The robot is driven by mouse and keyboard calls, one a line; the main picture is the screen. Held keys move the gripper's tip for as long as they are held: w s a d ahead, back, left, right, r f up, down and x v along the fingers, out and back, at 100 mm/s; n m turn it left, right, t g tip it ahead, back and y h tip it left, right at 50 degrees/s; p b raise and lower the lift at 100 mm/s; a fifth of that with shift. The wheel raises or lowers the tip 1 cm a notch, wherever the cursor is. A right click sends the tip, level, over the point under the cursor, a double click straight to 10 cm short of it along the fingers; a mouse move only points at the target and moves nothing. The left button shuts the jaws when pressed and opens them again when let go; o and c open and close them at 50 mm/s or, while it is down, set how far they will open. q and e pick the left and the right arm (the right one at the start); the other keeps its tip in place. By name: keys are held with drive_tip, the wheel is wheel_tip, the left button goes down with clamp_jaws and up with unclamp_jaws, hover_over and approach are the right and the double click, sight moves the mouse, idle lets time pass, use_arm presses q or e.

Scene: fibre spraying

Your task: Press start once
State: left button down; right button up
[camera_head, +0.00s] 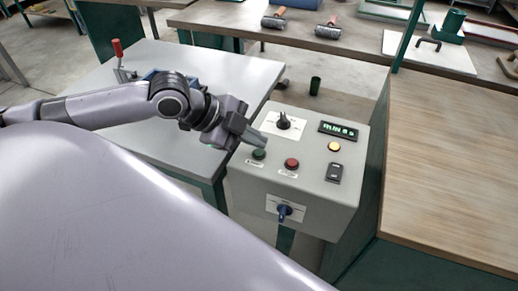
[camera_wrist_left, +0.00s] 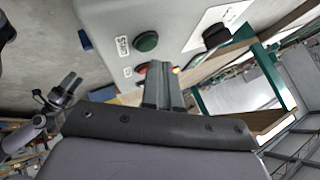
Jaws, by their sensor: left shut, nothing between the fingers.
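The grey control box (camera_head: 325,185) stands right of centre in the head view. Its green start button (camera_head: 259,154) sits at the left, beside the red button (camera_head: 292,163). The display (camera_head: 338,130) is lit green and seems to read RUN with digits. My left gripper (camera_head: 258,138) is shut and empty, its tips just above and behind the green button, apparently apart from it. In the left wrist view the green button (camera_wrist_left: 146,42) lies beyond the shut fingers (camera_wrist_left: 163,82), which partly cover the red button (camera_wrist_left: 141,68). My right gripper is not in view.
The box also carries a black rotary knob (camera_head: 283,121), a yellow button (camera_head: 334,146), a black switch (camera_head: 335,172) and a blue key-like handle (camera_head: 284,211). A grey table (camera_head: 245,75) is to the left, a wooden table (camera_head: 440,150) to the right.

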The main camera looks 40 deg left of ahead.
sight(254, 153)
use_arm(q)
wheel_tip(254, 153, up, 3)
drive_tip(key=p, duration=0.3)
drive_tip(key=shift+r, duration=0.95)
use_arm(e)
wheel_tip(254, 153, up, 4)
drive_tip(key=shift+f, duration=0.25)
